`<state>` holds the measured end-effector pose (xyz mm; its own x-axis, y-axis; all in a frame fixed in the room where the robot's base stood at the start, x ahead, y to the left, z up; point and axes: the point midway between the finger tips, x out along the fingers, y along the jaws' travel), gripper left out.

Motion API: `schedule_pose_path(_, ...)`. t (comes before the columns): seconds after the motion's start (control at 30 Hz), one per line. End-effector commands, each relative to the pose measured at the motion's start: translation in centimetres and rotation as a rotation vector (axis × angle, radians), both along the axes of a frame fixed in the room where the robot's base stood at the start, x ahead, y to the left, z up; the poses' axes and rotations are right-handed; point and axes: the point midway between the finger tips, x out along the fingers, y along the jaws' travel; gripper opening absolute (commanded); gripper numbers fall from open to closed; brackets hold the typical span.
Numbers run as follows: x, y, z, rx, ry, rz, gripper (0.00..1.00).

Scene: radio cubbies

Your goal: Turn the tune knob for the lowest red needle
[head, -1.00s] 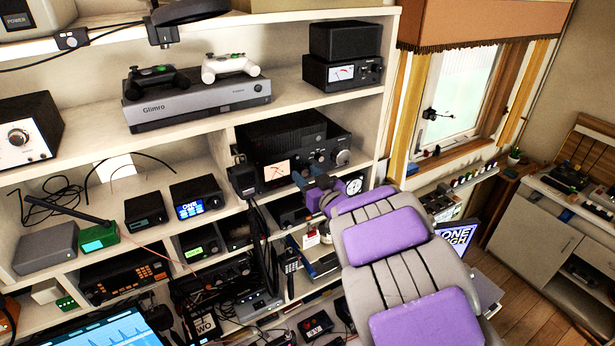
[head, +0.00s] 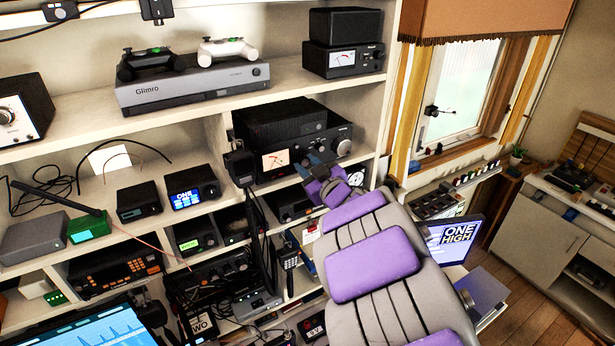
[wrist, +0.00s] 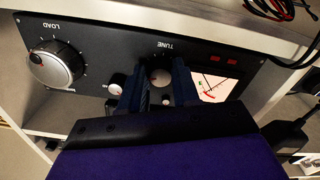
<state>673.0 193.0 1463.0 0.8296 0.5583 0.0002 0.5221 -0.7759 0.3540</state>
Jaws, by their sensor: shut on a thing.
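The black tuner unit (head: 290,130) sits in a middle cubby. Its lit meter (head: 275,160) has a red needle, and the meter also shows upside down in the wrist view (wrist: 213,87). The tune knob (wrist: 160,76), under the inverted TUNE label, is between the blue fingers of my gripper (wrist: 160,90). The fingers are shut on it from both sides and partly hide its edges. In the head view my gripper (head: 316,168) is at the tuner's front, covering the knob. The meter face is partly behind a finger in the wrist view.
The large silver LOAD knob (wrist: 50,67) and a small white knob (wrist: 115,90) are on the same panel. A shelf board (wrist: 200,15) runs close along the panel. A black hanging device (head: 239,165) with cables is beside the meter. A screen (head: 452,238) reads ONE HIGH.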

Motion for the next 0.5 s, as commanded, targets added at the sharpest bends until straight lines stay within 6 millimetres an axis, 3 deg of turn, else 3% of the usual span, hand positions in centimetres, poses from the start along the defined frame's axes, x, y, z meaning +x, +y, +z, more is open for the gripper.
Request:
schedule_pose_path(0.47,-0.02,0.05,-0.10,-0.080,-0.048,0.003,0.00)
schedule_pose_path(0.5,-0.02,0.07,-0.10,-0.080,-0.048,0.003,0.33)
